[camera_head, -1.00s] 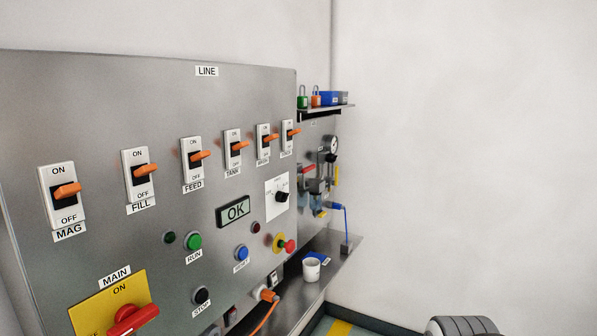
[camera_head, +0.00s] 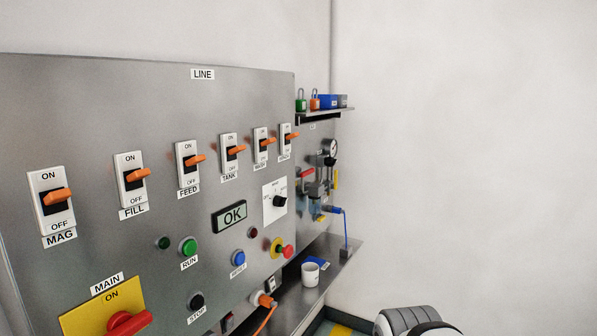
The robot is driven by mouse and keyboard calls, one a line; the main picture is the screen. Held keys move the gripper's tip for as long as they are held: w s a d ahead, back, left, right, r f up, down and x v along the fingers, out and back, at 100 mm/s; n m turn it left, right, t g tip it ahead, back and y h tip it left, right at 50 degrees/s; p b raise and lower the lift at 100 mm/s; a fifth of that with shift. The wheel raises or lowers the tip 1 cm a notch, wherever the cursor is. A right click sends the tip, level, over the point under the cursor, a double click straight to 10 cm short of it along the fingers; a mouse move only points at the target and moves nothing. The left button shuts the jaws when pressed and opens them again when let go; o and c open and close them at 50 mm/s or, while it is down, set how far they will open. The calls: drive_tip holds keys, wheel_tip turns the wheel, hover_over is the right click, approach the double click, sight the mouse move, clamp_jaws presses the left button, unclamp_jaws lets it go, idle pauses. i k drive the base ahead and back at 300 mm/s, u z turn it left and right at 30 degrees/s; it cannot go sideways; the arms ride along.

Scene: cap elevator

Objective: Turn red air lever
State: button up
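The air unit with its round gauge (camera_head: 331,147) is on the grey wall panel at the far right end, beyond the switch panel. A small red lever (camera_head: 306,173) shows at the left side of this unit, roughly level with the lowest toggle labels. It is small and partly crowded by grey fittings, so its exact angle is hard to tell. Blue fittings and a blue hose (camera_head: 338,210) are below it. A grey ribbed part of my arm shows at the bottom right edge. My gripper's fingers are not in view.
The switch panel (camera_head: 215,110) with orange toggles fills the left. A red main switch (camera_head: 127,322) is at lower left. A small shelf (camera_head: 322,113) holds padlocks and a blue bin. A white mug (camera_head: 311,273) stands on the ledge below. The right side is bare wall.

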sight(307, 172)
drive_tip(key=i, duration=0.85)
drive_tip(key=u, duration=0.05)
